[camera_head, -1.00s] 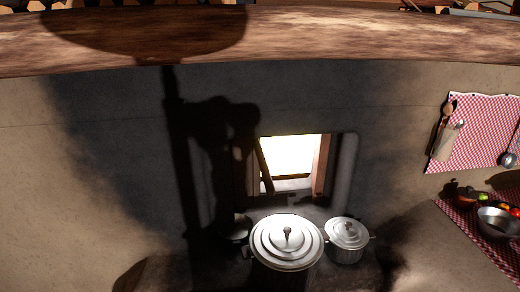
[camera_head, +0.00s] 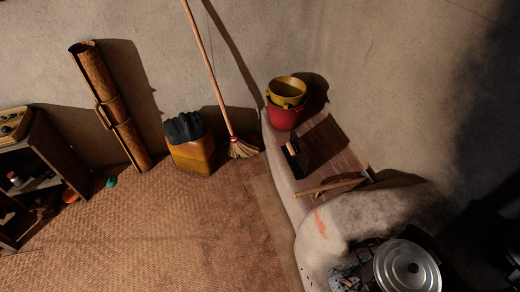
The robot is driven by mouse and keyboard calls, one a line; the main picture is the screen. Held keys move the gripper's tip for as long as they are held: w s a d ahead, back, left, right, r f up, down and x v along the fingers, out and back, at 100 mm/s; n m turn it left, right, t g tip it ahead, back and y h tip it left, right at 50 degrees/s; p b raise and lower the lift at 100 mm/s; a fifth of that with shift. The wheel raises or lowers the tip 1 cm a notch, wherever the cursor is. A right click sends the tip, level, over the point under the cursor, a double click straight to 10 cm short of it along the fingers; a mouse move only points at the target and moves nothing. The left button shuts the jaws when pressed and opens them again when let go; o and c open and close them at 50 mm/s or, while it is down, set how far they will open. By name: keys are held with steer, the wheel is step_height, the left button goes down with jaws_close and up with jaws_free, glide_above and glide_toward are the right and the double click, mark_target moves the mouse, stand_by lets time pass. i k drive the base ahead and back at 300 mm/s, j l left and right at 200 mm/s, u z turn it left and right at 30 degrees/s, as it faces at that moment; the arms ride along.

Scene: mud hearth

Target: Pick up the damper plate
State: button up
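A dark, plate-like piece with a short reddish-brown grip (camera_head: 294,157) rests on the clay ledge left of the hearth, near its front edge. It may be the damper plate, but it is too small and dark to be sure. A dark patch lies beside it on the ledge; I cannot tell whether it is shadow or part of the object. My gripper is not in view.
A red bucket (camera_head: 283,117) holding a yellow one (camera_head: 287,92) stands behind on the ledge (camera_head: 285,180). A stick (camera_head: 331,187) lies nearer the hearth. A lidded pot (camera_head: 406,270) sits lower right. A broom (camera_head: 213,80) and jerrycan (camera_head: 190,150) stand by the wall. The woven mat (camera_head: 180,235) is largely clear.

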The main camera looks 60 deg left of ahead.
mark_target(297, 158)
steer(key=u, duration=1.75)
steer(key=j, duration=0.2)
steer(key=i+j+z, duration=0.3)
steer(key=i+j, duration=0.15)
steer(key=j, duration=0.2)
steer(key=i+j+z, duration=0.15)
steer(key=j, duration=0.2)
steer(key=i+j+z, duration=0.15)
steer(key=j, duration=0.25)
steer(key=i+j+z, duration=0.1)
steer(key=j, duration=0.3)
steer(key=i+j+z, duration=0.15)
steer(key=j, duration=0.25)
steer(key=i+j+z, duration=0.15)
steer(key=j, duration=0.3)
steer(key=i+j+z, duration=0.3)
steer(key=i, duration=0.35)
steer(key=i+j+z, duration=0.3)
steer(key=i+j, duration=0.3)
